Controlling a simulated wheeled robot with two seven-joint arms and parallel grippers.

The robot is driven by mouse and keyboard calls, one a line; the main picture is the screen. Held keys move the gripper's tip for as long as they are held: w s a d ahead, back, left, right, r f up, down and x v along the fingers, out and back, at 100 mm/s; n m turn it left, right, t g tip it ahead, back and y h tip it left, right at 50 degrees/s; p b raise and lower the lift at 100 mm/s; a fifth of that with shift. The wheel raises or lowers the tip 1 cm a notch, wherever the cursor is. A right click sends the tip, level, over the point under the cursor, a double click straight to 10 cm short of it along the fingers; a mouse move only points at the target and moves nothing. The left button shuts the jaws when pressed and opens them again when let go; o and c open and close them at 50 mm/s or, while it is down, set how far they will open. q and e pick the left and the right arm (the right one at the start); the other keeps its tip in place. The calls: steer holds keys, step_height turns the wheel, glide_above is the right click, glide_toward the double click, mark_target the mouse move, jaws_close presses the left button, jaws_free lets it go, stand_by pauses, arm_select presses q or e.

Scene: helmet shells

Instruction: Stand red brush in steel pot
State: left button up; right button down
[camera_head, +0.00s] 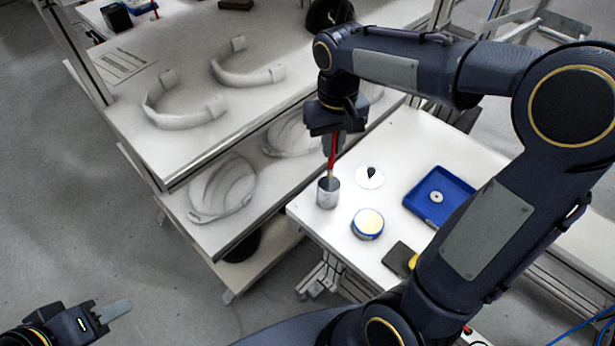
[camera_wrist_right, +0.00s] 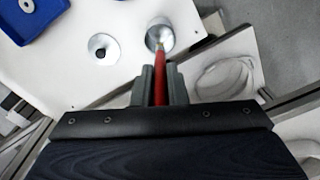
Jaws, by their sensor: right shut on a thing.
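The steel pot (camera_head: 327,196) stands upright near the left edge of the small white table; in the right wrist view the pot (camera_wrist_right: 160,36) is just beyond the fingertips. The red brush (camera_head: 332,150) hangs tip down from my right gripper (camera_head: 335,128), which is shut on its handle. The red handle (camera_wrist_right: 160,82) shows between the fingers in the right wrist view. The brush's lower end is over the pot's mouth; I cannot tell how far inside it is. My left gripper (camera_head: 117,311) is at the lower left, away from the table; its finger opening is unclear.
On the white table (camera_head: 408,150) are a white disc with a black centre (camera_head: 369,176), a round blue-rimmed tin (camera_head: 368,223), a blue tray (camera_head: 457,187) holding a small white ring, and a dark flat item (camera_head: 400,259). Shelves with helmet shells (camera_head: 222,187) stand to the left.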

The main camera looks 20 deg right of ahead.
mark_target(331, 168)
step_height(331, 168, down, 10)
steer(key=shift+r, duration=0.2)
stand_by(0.3)
steer(key=shift+f, duration=0.2)
steer(key=c, duration=1.5)
jaws_free()
steer(key=shift+o, duration=0.2)
steer(key=shift+r, duration=0.1)
